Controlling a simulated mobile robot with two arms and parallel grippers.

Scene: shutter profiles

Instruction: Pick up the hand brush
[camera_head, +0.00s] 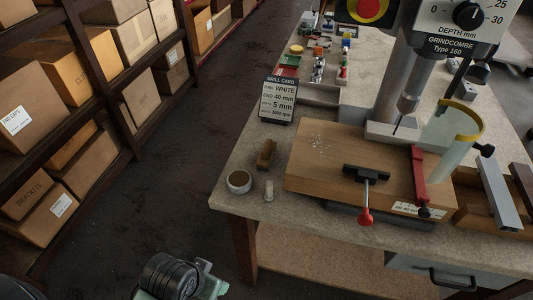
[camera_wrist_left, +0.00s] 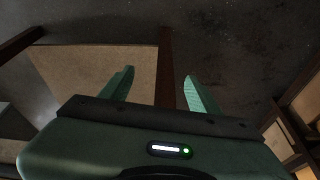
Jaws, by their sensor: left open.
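The hand brush appears to be the small brown wooden piece (camera_head: 266,154) on the workbench (camera_head: 240,155), near its left edge; its bristles cannot be made out. My left gripper (camera_head: 212,288) shows only partly at the bottom of the head view, low and in front of the bench, well apart from the brush. In the left wrist view my left gripper (camera_wrist_left: 158,88) has its two green fingers apart with nothing between them. The brush is not in the wrist view. My right gripper is not in view.
A round cup (camera_head: 239,182) and a small pale cylinder (camera_head: 269,191) stand near the brush. A drill card (camera_head: 278,99) stands behind it. The drill press's wooden board (camera_head: 330,165) with a red-knobbed clamp (camera_head: 366,215) lies to its right. Shelves with boxes (camera_head: 35,110) line the left.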

